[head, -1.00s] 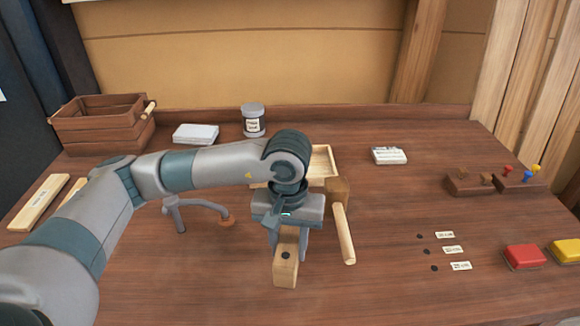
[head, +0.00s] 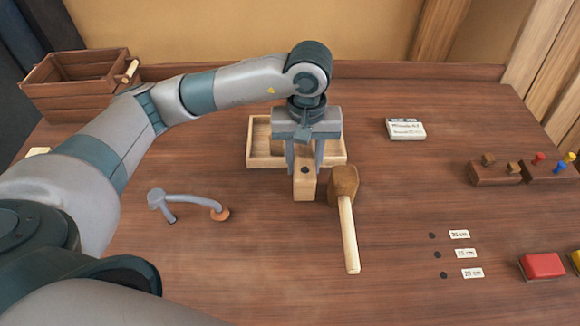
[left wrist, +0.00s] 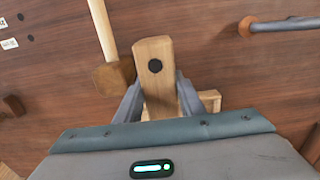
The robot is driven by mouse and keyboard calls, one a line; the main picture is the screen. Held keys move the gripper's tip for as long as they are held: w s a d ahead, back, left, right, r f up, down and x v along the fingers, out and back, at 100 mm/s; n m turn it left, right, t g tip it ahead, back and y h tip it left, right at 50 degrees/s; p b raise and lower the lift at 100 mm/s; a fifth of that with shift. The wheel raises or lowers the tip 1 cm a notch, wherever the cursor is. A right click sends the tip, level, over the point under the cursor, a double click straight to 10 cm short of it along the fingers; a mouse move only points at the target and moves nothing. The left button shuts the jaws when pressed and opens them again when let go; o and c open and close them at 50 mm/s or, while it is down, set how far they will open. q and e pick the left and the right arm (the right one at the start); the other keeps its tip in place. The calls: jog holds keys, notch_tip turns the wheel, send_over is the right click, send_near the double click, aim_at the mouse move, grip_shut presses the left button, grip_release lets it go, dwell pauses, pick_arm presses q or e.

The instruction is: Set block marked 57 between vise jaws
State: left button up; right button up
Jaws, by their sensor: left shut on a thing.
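A pale wooden block (head: 304,188) with a dark round spot is gripped by my left gripper (head: 304,168). No number on it is readable. In the left wrist view the block (left wrist: 155,85) sits between the two grey fingers (left wrist: 157,105). The block is in front of a shallow wooden tray (head: 262,160) and just left of the mallet (head: 345,190). I cannot tell whether it touches the table. Inside the tray, something wooden is partly hidden behind my gripper. No vise jaws are recognizable. My right gripper is not in view.
A wooden crate (head: 75,95) is at the back left, a white labelled box (head: 406,129) at the back right.

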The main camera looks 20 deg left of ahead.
pick_arm(q)
jog(key=shift+s, duration=0.15)
notch_tip(320, 180, down, 5)
jog(key=p, duration=0.2)
jog(key=shift+p, duration=0.35)
jog(key=shift+f, duration=0.4)
jog(key=shift+f+p, duration=1)
jog(key=shift+f, duration=1.05)
